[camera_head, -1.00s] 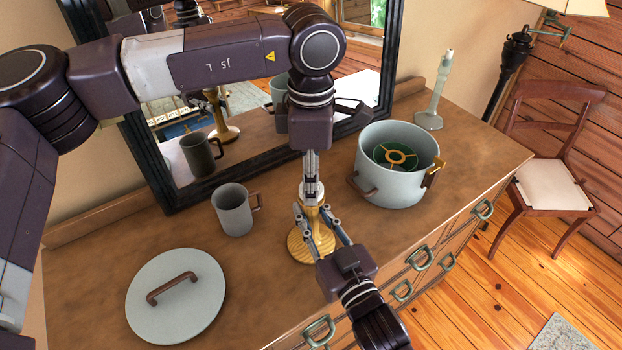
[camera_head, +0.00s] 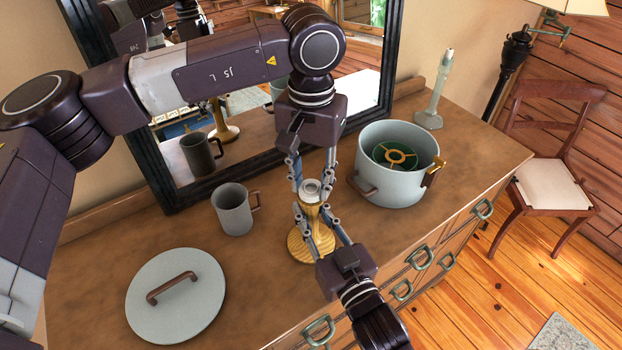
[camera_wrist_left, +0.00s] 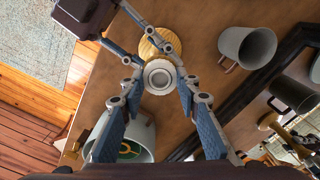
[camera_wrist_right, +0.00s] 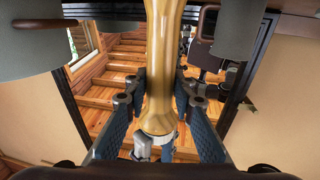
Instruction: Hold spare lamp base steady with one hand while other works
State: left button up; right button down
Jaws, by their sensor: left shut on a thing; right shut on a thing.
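A turned golden wooden lamp base (camera_head: 299,245) stands upright on the dresser top. A pale ring-shaped piece (camera_head: 311,188) sits at its top; I cannot tell whether it is a separate part. My right gripper (camera_head: 315,215) is shut on the lamp base's stem from the front right. The stem also shows between its fingers in the right wrist view (camera_wrist_right: 160,65). My left gripper (camera_head: 312,178) comes down from above, with its fingers on either side of the pale piece and shut on it. The left wrist view shows this ring (camera_wrist_left: 158,76) from above.
A grey mug (camera_head: 232,210) and a round lid (camera_head: 178,300) are on the left. A grey pot (camera_head: 392,188) with a green item inside stands close on the right. A grey-green slender stand (camera_head: 432,105) is behind it. A dark-framed mirror (camera_head: 165,180) stands at the back.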

pick_arm(q)
jog(key=m, duration=0.6)
jog(key=shift+w, duration=0.1)
jog(key=o, duration=0.7)
jog(key=shift+o, duration=0.2)
jog(key=shift+r, duration=2.3)
jog(key=shift+c, duration=0.2)
